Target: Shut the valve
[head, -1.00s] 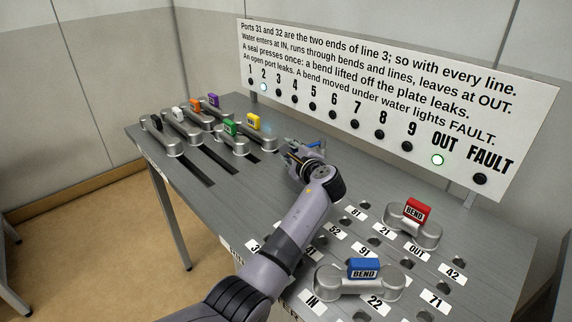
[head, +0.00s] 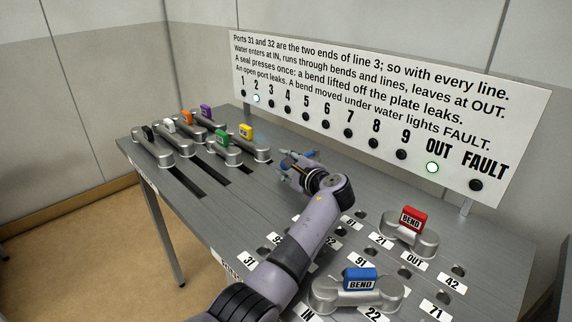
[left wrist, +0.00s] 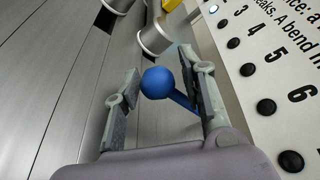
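A blue ball knob on a short blue lever (left wrist: 158,83), which I take to be the valve handle, shows in the left wrist view beside the lettered panel. My left gripper (head: 298,162) is over the far part of the grey table in the head view, below the panel. In the left wrist view my left gripper (left wrist: 162,100) is open, with the knob between its fingers. A gap shows between knob and left finger; the lever runs close to the right finger, and I cannot tell whether they touch. The valve body is hidden. My right gripper is not in view.
The panel (head: 380,110) stands behind the table (head: 215,215); lamps 2 and OUT are lit, FAULT is dark. Several bends with coloured blocks stand at the left. A red BEND (head: 408,230) and a blue BEND (head: 358,290) sit among numbered ports at the right.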

